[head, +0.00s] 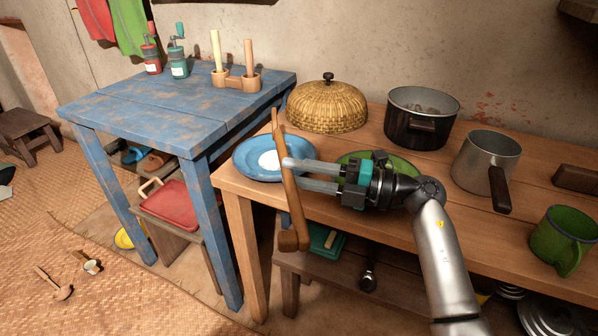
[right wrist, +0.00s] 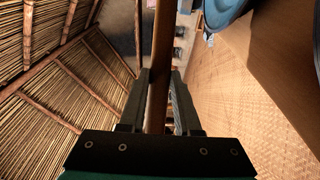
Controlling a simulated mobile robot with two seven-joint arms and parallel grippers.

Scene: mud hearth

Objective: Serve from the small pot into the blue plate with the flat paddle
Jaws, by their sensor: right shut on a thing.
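My right gripper (head: 288,173) is shut on the wooden flat paddle (head: 293,215), which stands nearly upright across the fingers, with its wider, blunt end down. The paddle's shaft also shows between the fingers in the right wrist view (right wrist: 161,70). The blue plate (head: 243,171) lies at the left end of the wooden table, behind the gripper and paddle, with a white round patch (head: 269,160) on it. The grey small pot (head: 483,165) with a dark handle stands to the right; its contents are not clear. My left gripper is not in view.
A dark pot (head: 411,126) with something in it and a woven dome (head: 327,106) stand at the back of the table. A green plate (head: 398,162) is partly hidden by my right gripper. A green mug (head: 562,241) stands at right. A blue table (head: 150,100) adjoins at left.

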